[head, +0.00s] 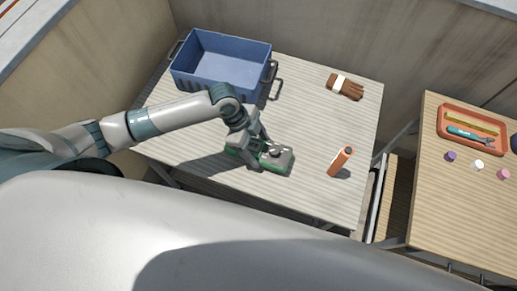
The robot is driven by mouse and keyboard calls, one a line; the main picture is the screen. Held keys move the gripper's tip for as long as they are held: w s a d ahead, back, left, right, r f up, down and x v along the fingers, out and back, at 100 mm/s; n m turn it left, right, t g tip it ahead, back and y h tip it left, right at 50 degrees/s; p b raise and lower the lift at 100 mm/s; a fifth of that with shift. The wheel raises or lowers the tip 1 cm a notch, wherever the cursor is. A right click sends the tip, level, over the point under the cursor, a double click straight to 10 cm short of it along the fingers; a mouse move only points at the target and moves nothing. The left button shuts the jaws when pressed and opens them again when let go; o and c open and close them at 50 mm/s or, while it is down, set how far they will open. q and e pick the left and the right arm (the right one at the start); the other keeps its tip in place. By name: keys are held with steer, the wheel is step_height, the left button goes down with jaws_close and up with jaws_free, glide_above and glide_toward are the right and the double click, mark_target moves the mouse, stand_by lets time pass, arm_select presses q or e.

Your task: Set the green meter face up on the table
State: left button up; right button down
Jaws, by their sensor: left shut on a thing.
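The green meter (281,160) lies low at the table (200,139), near the middle of its front half. It has a green edge and a grey upper side with a dark round part on it. My left gripper (262,151) is over the meter and shut on it. The gripper hides part of the meter. I cannot tell whether the meter rests fully on the table. My right gripper is not in view.
A blue crate (205,82) with handles stands at the back left. Brown gloves (346,87) lie at the back right. A second table (450,215) holds an orange tray (449,139) and small caps.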

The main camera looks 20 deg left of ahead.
arm_select(q)
steer(key=shift+f, duration=1.15)
steer(key=shift+f, duration=0.1)
steer(key=o, duration=1.4)
steer(key=shift+o, duration=0.2)
steer(key=shift+a+r, duration=0.2)
steer(key=shift+r, duration=0.35)
steer(key=b+v, duration=0.2)
steer(key=v, duration=0.8)
steer(key=shift+a+r, duration=0.25)
steer(key=shift+r, duration=0.2)
